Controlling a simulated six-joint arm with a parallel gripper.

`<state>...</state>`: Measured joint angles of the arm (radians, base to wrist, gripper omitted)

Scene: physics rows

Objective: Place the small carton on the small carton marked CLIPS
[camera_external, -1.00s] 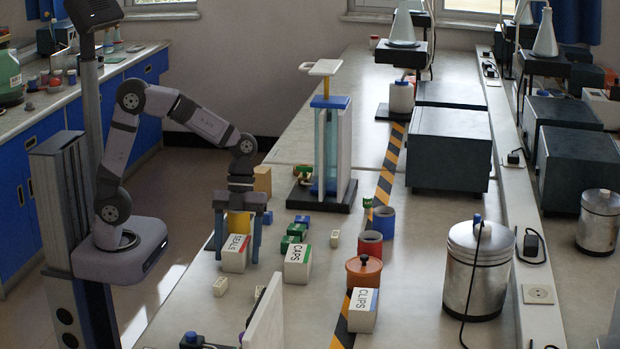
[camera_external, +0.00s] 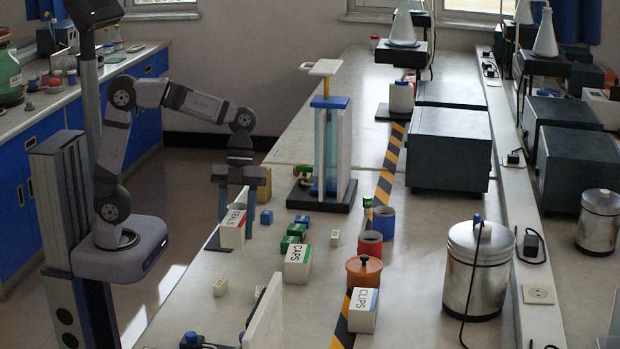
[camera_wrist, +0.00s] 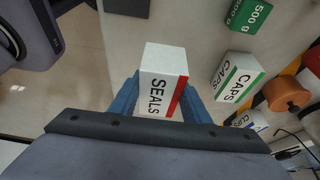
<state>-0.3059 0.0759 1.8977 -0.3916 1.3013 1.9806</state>
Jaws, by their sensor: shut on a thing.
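My gripper (camera_external: 236,224) is shut on the white carton marked SEALS (camera_external: 232,238), which has a red stripe. It holds the carton upright above the left part of the bench. In the wrist view the SEALS carton (camera_wrist: 158,92) sits between the blue fingers. The white carton marked CLIPS (camera_external: 362,312), with a blue stripe, stands at the front of the bench, right of my gripper. In the wrist view the CLIPS carton (camera_wrist: 243,120) is partly hidden at the lower right. Nothing is seen on its top.
The carton marked CAPS (camera_external: 297,266) stands between my gripper and the CLIPS carton. An orange lidded pot (camera_external: 364,270) is just behind the CLIPS carton. A white upright panel (camera_external: 265,318) stands at the front.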

